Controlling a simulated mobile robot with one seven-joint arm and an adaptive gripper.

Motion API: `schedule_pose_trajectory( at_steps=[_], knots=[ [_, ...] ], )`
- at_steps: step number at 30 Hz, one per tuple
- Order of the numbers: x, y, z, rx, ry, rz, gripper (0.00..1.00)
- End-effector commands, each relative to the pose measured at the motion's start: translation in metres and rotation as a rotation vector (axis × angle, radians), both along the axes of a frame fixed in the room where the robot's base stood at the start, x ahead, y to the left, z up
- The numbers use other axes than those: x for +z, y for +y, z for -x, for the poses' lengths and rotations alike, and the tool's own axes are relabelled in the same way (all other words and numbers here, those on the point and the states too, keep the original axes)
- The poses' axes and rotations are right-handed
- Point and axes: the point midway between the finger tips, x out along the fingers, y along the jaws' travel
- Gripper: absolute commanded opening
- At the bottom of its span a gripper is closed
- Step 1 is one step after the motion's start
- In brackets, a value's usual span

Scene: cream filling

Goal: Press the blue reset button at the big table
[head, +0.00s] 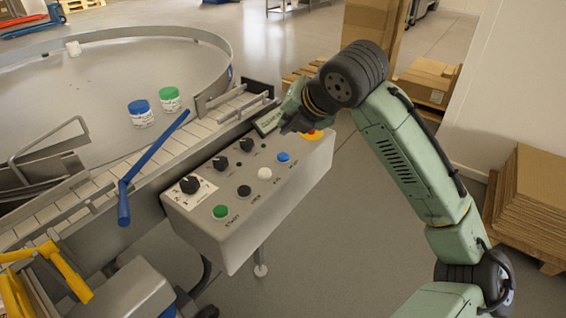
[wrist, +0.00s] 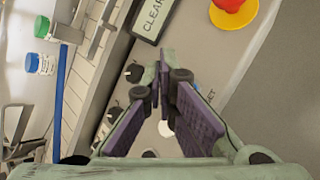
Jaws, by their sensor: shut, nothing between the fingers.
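The blue button (head: 283,157) sits on the sloped grey control panel (head: 240,221), beside the big round steel table (head: 215,42). In the head view it is in plain sight, right of the white button. In the wrist view a sliver of blue (wrist: 197,87) shows by the right finger, which hides most of it. My gripper (head: 287,128) is shut and empty. It hangs over the far right part of the panel, near the display and apart from the blue button in the picture. The wrist view shows its fingertips (wrist: 168,52) together.
The panel also has a white button (head: 264,174), a black button (head: 244,191), a green button (head: 220,212), several black knobs and a red emergency stop (wrist: 229,4) on yellow. A conveyor (head: 190,131) runs behind it. Cardboard boxes (head: 426,82) stand at right.

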Motion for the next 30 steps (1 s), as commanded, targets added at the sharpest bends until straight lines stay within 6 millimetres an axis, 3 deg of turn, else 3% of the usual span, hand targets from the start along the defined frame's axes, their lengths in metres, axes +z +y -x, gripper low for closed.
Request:
schedule_pose_trajectory(
  at_steps=[1,3,9,30],
  knots=[
    [-0.014,0.000,0.000,-0.001,0.000,0.001,0.00],
    [-0.024,0.001,0.000,0.002,0.000,0.000,0.00],
    [-0.040,0.000,0.000,0.000,0.000,0.000,0.00],
    [-0.041,0.000,0.000,0.000,0.000,0.000,0.00]
  ],
)
